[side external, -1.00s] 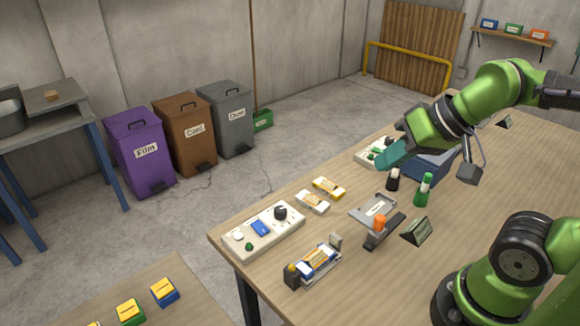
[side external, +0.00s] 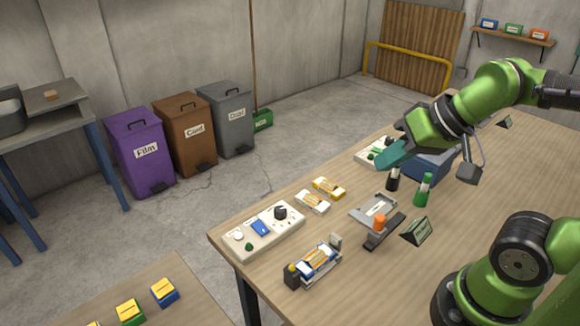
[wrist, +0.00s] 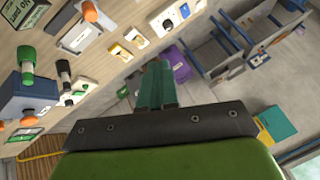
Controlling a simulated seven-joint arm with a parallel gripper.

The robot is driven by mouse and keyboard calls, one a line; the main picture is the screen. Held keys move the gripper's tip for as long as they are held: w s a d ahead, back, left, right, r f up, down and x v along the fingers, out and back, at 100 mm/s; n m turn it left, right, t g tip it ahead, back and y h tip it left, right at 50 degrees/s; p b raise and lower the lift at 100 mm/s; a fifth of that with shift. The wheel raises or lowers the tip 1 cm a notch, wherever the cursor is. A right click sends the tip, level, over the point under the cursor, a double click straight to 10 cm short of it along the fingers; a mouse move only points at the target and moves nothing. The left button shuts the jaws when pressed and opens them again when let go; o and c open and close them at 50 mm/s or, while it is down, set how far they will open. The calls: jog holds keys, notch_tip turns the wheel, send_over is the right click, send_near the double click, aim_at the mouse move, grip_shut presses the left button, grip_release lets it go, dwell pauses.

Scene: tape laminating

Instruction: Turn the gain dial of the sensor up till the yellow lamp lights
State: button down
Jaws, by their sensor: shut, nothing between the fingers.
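My gripper (side external: 392,155) has teal fingers, shut and empty, above the far side of the table near a white panel (side external: 366,153) with a green button. In the wrist view the fingers (wrist: 156,80) are together and touch nothing. A white control panel (side external: 258,244) at the table's near left has a black knob (side external: 281,212), a blue part, a white knob and a green button. I cannot tell which is the sensor, or whether any yellow lamp is lit.
A grey plate (side external: 372,207), an orange-topped tool (side external: 380,229), a dark sign (side external: 416,231), black (side external: 393,180) and green (side external: 423,190) bottles and a blue box (side external: 430,165) stand on the table. White (side external: 312,201) and yellow (side external: 328,188) pieces lie behind the control panel. The front right table is partly bare.

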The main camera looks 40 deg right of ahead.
aim_at(281, 209)
jog(key=c, duration=1.8)
grip_release()
jog(key=shift+o, duration=1)
jog(key=shift+a+f, duration=0.1)
jog(key=o, duration=0.7)
jog(key=w+g, duration=0.1)
jog(key=w+a+f+g, duration=0.1)
jog(key=w, duration=0.1)
jog(key=shift+w+a+f+n, duration=0.2)
jog(key=shift+w+n, duration=0.1)
jog(key=shift+n, duration=0.1)
jog(key=shift+o, duration=0.6)
jog(key=w+a+f+n+g, duration=0.2)
jog(key=w, duration=0.5)
jog(key=w+a+f+n+g+h, duration=0.1)
jog(key=w+a+f+n+g, duration=0.1)
jog(key=w, duration=0.6)
jog(key=shift+a+f+g, duration=0.15)
jog(key=shift+g, duration=0.15)
jog(key=w+f, duration=0.1)
jog(key=f, duration=0.4)
jog(key=f+n, duration=0.1)
jog(key=f, duration=0.4)
jog(key=w+f+n+h, duration=0.1)
jog(key=f, duration=0.4)
jog(key=shift+w+a+f+g, duration=0.15)
jog(key=shift+w+f+g, duration=0.15)
jog(key=shift+w, duration=0.05)
jog(key=shift+c, duration=0.2)
jog(key=c, duration=1)
